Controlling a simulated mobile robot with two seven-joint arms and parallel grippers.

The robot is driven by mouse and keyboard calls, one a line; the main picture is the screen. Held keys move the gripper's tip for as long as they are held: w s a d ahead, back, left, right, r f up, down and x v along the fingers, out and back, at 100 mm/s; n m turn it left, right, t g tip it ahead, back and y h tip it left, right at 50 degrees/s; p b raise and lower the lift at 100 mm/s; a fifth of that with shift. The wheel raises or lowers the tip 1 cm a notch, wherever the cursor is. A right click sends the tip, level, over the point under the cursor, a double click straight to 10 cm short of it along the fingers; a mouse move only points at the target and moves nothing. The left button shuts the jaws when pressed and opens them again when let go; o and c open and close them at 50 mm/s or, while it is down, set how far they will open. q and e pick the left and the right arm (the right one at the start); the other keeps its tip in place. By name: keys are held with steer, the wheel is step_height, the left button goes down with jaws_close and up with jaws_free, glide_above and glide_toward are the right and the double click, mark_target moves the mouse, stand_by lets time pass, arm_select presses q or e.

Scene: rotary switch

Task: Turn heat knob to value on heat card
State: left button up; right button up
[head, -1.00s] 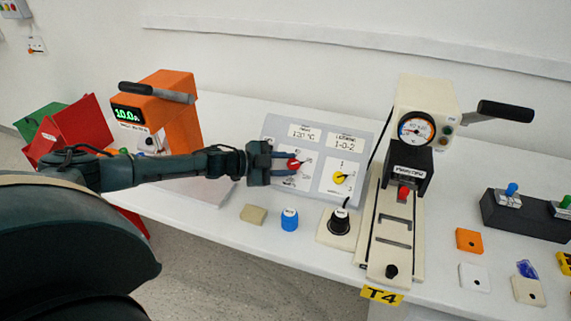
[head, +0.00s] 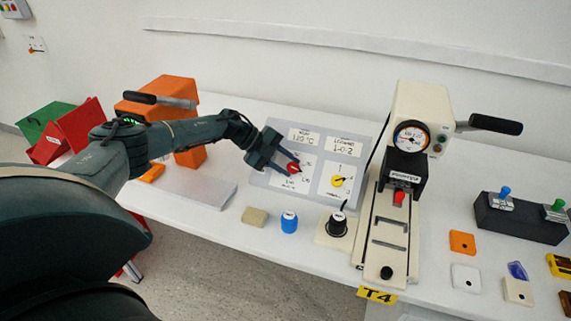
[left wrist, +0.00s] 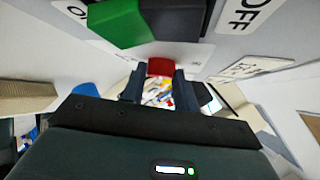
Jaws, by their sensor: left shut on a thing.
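The grey control panel (head: 258,180) stands on the white table. The heat card (head: 304,138) at its upper left appears to read 120 °C. Below it is the red heat knob (head: 294,168) on a white dial; its pointer and scale marks are too small to read. My left gripper (head: 290,165) comes in from the upper left and is shut on the red knob. In the left wrist view the red knob (left wrist: 161,67) sits between the two fingers. My right gripper is not in view.
A yellow knob (head: 337,181) sits right of the red one, below a card (head: 347,145) reading 1-0-2. A blue knob (head: 289,221) and black knob (head: 338,225) stand in front. A press with gauge (head: 411,136) is to the right, an orange device (head: 190,157) behind my arm.

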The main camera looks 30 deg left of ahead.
arm_select(q)
steer(key=shift+w+m+g+y, duration=0.15)
steer(key=shift+m+g+y, duration=0.15)
steer(key=shift+m+g, duration=0.3)
steer(key=shift+w+r+m+g+y+b, duration=0.15)
steer(key=shift+m+g+y+b, duration=0.35)
steer(key=shift+m+g+b, duration=0.35)
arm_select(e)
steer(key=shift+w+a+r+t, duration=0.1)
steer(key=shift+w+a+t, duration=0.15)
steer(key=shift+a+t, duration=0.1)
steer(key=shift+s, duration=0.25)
arm_select(q)
steer(key=o, duration=1)
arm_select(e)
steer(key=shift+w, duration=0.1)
arm_select(q)
steer(key=shift+a+r+p, duration=0.1)
steer(key=shift+r+p, duration=0.2)
steer(key=shift+r, duration=0.05)
steer(key=shift+p+v, duration=2.2)
steer(key=shift+v, duration=4.05)
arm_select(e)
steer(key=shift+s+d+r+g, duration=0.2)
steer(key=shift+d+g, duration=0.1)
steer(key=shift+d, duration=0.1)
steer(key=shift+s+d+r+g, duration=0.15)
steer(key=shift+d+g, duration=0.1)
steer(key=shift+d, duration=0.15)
